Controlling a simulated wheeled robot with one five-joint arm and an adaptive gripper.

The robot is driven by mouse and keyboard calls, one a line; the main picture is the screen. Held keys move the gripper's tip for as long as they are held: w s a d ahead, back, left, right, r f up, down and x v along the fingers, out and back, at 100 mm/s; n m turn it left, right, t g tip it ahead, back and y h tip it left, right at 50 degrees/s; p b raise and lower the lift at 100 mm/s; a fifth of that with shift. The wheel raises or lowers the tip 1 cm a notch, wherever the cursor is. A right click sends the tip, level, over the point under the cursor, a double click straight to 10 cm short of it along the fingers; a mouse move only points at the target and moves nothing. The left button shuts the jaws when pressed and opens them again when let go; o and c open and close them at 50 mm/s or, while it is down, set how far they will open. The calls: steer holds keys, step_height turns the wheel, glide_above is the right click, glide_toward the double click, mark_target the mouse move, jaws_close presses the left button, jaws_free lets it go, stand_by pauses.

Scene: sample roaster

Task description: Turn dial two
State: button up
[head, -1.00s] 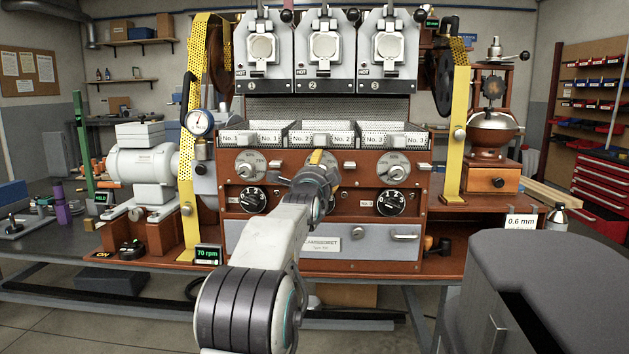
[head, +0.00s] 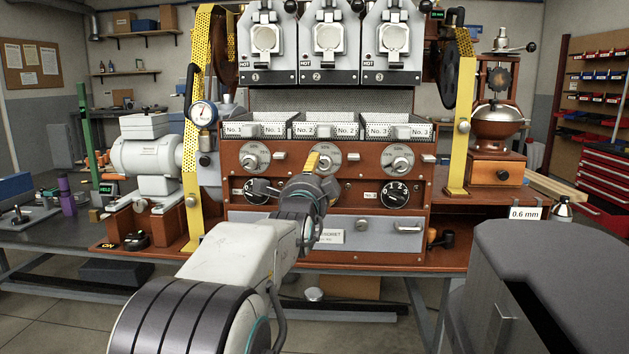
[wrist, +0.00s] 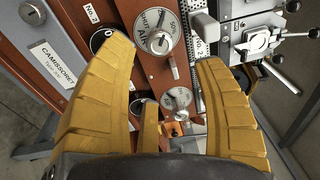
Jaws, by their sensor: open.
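In the wrist view, the dial beside the No. 2 label is black (wrist: 103,39), partly hidden by the left yellow finger. A larger silver air dial (wrist: 157,34) with a pointer lies between and beyond my fingertips. In the head view, my gripper (head: 312,167) is in front of the middle column, below the silver air dial (head: 326,157). It hides the black dial there. I cannot tell any contact.
Black dials one (head: 256,193) and three (head: 395,194) sit on either side. Small levers (head: 353,158) stick out between the silver dials. Open trays (head: 318,130) are above, and a grey drawer (head: 375,228) is below. A yellow upright (head: 459,150) stands at the right.

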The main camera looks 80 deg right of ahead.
steer(key=shift+a, duration=0.35)
steer(key=shift+o, duration=0.2)
